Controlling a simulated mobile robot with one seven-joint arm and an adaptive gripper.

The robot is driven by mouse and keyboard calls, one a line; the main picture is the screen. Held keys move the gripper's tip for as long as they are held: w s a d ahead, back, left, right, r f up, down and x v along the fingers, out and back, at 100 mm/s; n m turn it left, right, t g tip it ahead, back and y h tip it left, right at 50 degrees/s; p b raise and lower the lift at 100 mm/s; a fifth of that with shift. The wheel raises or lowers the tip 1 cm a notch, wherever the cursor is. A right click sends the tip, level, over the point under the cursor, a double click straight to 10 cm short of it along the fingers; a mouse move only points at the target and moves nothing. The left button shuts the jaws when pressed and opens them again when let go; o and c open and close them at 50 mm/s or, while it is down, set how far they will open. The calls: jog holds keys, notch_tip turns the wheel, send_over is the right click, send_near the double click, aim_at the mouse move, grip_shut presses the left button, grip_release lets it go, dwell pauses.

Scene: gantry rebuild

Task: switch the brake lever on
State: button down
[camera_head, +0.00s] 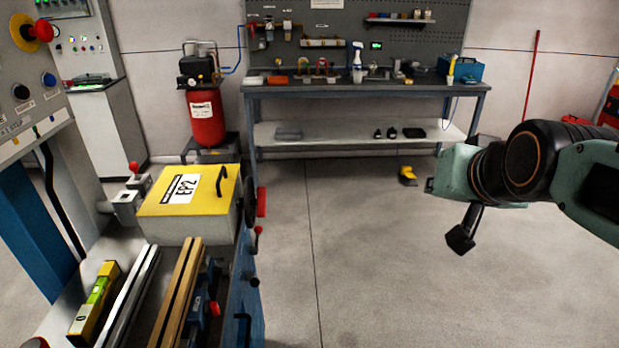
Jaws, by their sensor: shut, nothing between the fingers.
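No lever in view carries a readable brake label. One red-knobbed lever (257,231) stands at the right side of the machine bench, next to a black handwheel (251,200). Another red knob (134,167) tops a grey block behind the yellow-lidded box. A third red-ended part (214,308) sits by the rails at the front. I cannot tell which is the brake lever, or its on or off position. My gripper (460,241) hangs at the right, pointing down with its dark fingers shut and empty. It is over open floor, well apart from the levers.
The yellow-lidded box (187,192), metal and wooden rails and a yellow-green level (100,292) lie on the machine bench. A control panel (25,90) rises at left. A workbench (360,88) and red compressor (206,118) stand behind. The middle floor is clear.

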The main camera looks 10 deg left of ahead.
jog(key=w+a+f+t+y+b, duration=0.1)
jog(key=w+a+f+t+b, duration=0.3)
jog(key=w, duration=0.7)
jog(key=w+a+t+y+b, duration=0.1)
jog(key=w+a+t+b, duration=0.2)
jog(key=w+a+b, duration=0.55)
jog(key=w+a+f+n+y+b, duration=0.1)
jog(key=w+a+f+n+b, duration=0.2)
jog(key=f, duration=0.5)
jog(key=w+a+f+y, duration=0.1)
jog(key=w+a+f, duration=0.2)
jog(key=a+f, duration=0.35)
jog(key=s+a+f+n+y+b, duration=0.2)
jog(key=s+a+f+y, duration=0.1)
jog(key=f, duration=0.7)
jog(key=s+a+f+n+y+b, duration=0.2)
jog(key=s+a+f+b, duration=0.1)
jog(key=f, duration=0.7)
jog(key=s+a+f+n+g+y+b, duration=0.1)
jog(key=s+a+f+n+y+b, duration=0.2)
jog(key=f, duration=0.7)
jog(key=shift+a+y, duration=0.3)
jog(key=shift+a, duration=0.5)
jog(key=shift+w+b, duration=0.15)
jog(key=shift+b, duration=0.15)
jog(key=b+x, duration=0.3)
jog(key=x, duration=1.1)
